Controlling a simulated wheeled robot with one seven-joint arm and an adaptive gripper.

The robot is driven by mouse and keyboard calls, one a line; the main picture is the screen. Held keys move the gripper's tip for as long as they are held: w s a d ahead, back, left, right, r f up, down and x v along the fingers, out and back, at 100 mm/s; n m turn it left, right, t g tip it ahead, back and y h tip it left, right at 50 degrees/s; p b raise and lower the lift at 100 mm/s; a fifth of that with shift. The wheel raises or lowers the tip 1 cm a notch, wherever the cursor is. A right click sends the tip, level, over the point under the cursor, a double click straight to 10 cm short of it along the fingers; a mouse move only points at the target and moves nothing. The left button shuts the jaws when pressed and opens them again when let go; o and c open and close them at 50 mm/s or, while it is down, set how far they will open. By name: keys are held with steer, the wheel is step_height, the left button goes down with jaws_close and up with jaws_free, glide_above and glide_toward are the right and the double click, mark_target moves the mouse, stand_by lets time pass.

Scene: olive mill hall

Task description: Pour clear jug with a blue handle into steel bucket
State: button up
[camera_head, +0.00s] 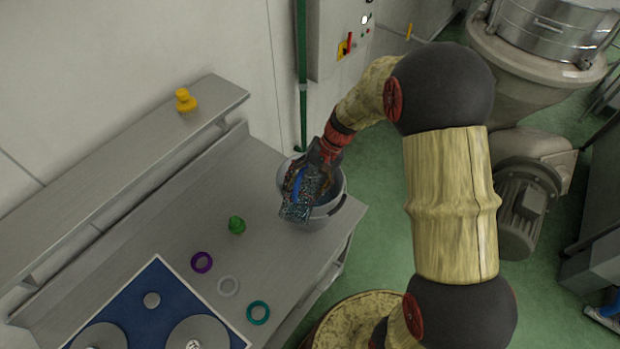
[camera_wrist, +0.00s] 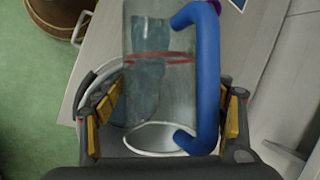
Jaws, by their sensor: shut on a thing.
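The clear jug with a blue handle (camera_head: 294,207) is held over the steel bucket (camera_head: 326,219) in the head view and looks tilted, its lower end toward the bucket's near left side. My gripper (camera_head: 316,165) is shut on the jug. In the wrist view the jug (camera_wrist: 158,85) lies between the yellow-padded fingers of my gripper (camera_wrist: 170,112), with its blue handle (camera_wrist: 208,65) to the right. A bluish area inside may be its contents. Part of the bucket's inside is hidden by the jug. I cannot see a stream.
The bucket stands at the right end of a steel bench (camera_head: 175,225). A green weight-like piece (camera_head: 237,225), a purple ring (camera_head: 202,262), a white ring (camera_head: 228,286) and a teal ring (camera_head: 258,312) lie left of it. A yellow piece (camera_head: 185,101) stands on the raised shelf (camera_head: 120,150).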

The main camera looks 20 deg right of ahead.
steer(key=shift+w+d+f, duration=0.1)
steer(key=shift+w, duration=0.05)
stand_by(1.0)
steer(key=shift+s+a, duration=0.2)
steer(key=shift+s+a+t+h+b, duration=0.3)
steer(key=shift+s+a+t+b, duration=0.1)
steer(key=shift+s+b, duration=0.1)
steer(key=shift+s+a+t+h+b, duration=0.3)
steer(key=shift+s+t+b, duration=0.1)
steer(key=shift+s+b, duration=0.1)
steer(key=shift+n+t+b, duration=0.3)
steer(key=shift+b, duration=0.1)
steer(key=shift+s+d+r, duration=0.1)
steer(key=shift+r, duration=0.15)
